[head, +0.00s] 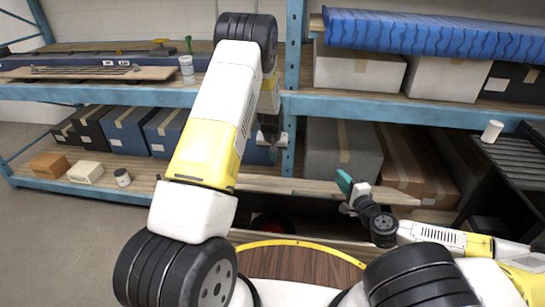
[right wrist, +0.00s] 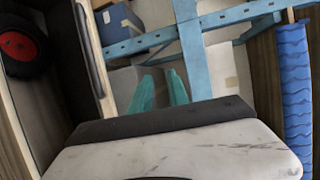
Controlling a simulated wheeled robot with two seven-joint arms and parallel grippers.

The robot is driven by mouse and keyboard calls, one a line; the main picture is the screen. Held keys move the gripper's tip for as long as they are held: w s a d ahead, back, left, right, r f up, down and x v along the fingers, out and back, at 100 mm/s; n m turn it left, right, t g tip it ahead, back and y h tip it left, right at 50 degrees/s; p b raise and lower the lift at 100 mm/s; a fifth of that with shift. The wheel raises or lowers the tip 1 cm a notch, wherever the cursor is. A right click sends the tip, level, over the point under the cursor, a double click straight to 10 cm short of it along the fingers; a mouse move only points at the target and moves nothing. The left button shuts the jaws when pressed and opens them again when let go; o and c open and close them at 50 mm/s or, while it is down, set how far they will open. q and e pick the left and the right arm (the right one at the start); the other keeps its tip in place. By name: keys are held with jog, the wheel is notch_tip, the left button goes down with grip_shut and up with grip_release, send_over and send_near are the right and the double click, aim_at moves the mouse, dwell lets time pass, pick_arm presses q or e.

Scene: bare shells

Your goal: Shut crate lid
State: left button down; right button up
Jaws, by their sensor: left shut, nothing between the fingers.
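The crate shows in the head view as a long wooden-edged box with a dark inside, low behind my arms. A pale wooden board (head: 300,187), which looks like its raised lid, runs along its far side. A red thing lies inside the crate; it shows as a red and black round thing (right wrist: 22,46) in the right wrist view. My left gripper (head: 272,132) is shut and empty, partly hidden behind its arm, above and beyond the board. My right gripper (head: 345,183) has teal fingers, slightly apart and empty, near the board's right part; they also show in the right wrist view (right wrist: 161,88).
A blue shelf rack (head: 400,107) with several boxes stands behind. A blue patterned roll (head: 430,35) lies on its upper level. A dark ribbed rack (head: 515,160) with a white cup (head: 492,131) stands at right. Open floor (head: 60,240) is at left.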

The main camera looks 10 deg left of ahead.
jog(key=s+a+f+n+g+y, duration=0.2)
jog(key=s+a+f+n+g, duration=0.1)
jog(key=s+n+g, duration=0.35)
jog(key=s+d+r+n+g+h, duration=0.2)
jog(key=s+d+n+g+h, duration=0.1)
jog(key=d+n+g, duration=0.15)
jog(key=s+d+r+n+h, duration=0.2)
jog(key=r, duration=0.8)
jog(key=s+d+r+n+h, duration=0.1)
jog(key=s+r+h, duration=0.15)
jog(key=r, duration=0.85)
pick_arm(q)
jog(key=shift+s+f, duration=0.4)
jog(key=shift+s, duration=0.15)
pick_arm(e)
jog(key=s+a+r+t+y, duration=0.1)
jog(key=s+a+r, duration=0.3)
jog(key=s+r, duration=0.8)
jog(key=shift+r+n+t, duration=0.4)
jog(key=shift+r+t, duration=0.1)
jog(key=shift+r, duration=0.8)
